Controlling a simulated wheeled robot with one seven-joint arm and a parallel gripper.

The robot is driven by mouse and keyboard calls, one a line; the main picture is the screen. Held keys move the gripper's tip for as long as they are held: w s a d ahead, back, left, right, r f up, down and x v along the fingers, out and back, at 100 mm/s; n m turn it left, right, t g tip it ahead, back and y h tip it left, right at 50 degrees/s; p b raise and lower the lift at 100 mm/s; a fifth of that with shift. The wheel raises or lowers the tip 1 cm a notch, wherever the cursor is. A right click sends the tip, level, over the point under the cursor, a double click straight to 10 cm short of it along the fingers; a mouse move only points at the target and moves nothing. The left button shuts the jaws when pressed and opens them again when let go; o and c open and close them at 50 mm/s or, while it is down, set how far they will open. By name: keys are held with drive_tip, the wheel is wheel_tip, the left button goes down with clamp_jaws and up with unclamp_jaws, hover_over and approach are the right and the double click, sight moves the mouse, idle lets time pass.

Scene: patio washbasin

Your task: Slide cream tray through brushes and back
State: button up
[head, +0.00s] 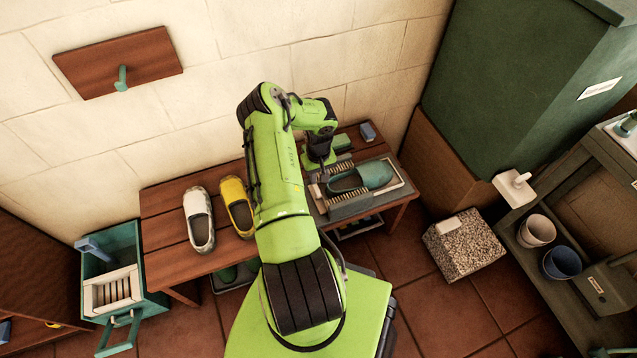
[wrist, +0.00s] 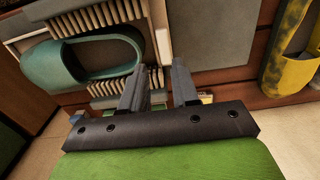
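The cream tray (head: 401,187) lies in the brush station on the bench and carries a teal clog (head: 372,175). In the wrist view the clog (wrist: 85,62) sits between two rows of bristles, with the cream tray (wrist: 28,36) around it. Brushes (head: 349,198) line both sides of the clog. A small pale upright piece, probably the tray's handle (wrist: 163,46), shows just beyond my fingertips. My gripper (head: 323,174) is above the station's left end. In the wrist view its fingers (wrist: 160,72) are apart, and I see nothing held between them.
A white shoe (head: 199,220) and a yellow shoe (head: 237,205) stand on the bench left of my arm. A grey flat surface (wrist: 215,32) lies beside the brushes. The wall is close behind the bench. A green cabinet (head: 495,85) stands at right.

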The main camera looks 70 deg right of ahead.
wheel_tip(320, 180, up, 7)
drive_tip(key=p, duration=0.1)
drive_tip(key=shift+f, duration=0.15)
drive_tip(key=shift+w, duration=0.1)
